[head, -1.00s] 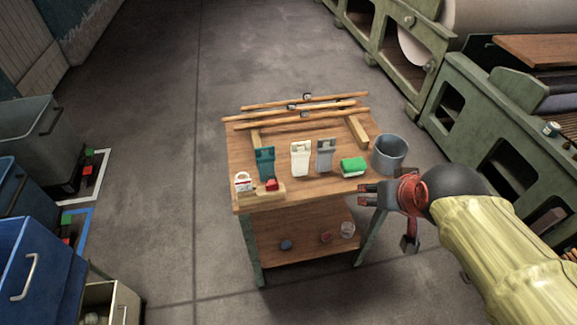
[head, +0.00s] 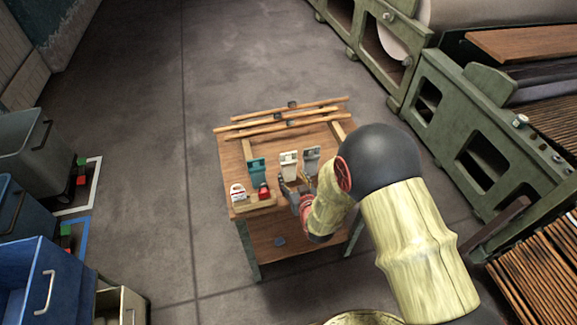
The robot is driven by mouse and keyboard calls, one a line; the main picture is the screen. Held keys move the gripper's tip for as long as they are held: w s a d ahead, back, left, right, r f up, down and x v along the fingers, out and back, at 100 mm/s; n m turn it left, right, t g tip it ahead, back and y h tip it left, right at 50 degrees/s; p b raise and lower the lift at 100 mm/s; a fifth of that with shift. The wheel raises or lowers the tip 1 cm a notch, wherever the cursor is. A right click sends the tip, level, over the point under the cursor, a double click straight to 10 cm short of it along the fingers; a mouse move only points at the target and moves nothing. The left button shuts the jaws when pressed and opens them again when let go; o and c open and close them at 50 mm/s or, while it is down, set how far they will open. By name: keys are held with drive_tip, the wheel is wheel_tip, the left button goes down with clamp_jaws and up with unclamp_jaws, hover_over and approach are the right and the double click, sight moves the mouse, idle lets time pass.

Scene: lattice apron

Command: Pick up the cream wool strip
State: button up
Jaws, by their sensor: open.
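The cream wool strip (head: 289,163) stands out in the middle of the wooden bench, between a teal strip (head: 257,169) on its left and a grey strip (head: 311,159) on its right. My gripper (head: 295,184) is open and just in front of the cream strip's near end, with its fingers pointing to the back of the bench. My arm comes in from the right. The strip's lower end is close to the fingers; I cannot tell whether they touch it.
A white and red padlock-like item (head: 238,191) and a red item (head: 263,191) sit at the bench's front left. Long wooden rods (head: 285,122) lie across its back. My arm hides the bench's right front. Bins (head: 30,150) stand at left, green machinery (head: 470,150) at right.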

sight(290, 171)
drive_tip(key=b+x, duration=0.1)
drive_tip(key=x, duration=0.6)
drive_tip(key=shift+w, duration=0.2)
drive_tip(key=shift+r, duration=0.1)
drive_tip(key=shift+c, duration=0.4)
drive_tip(key=c, duration=0.7)
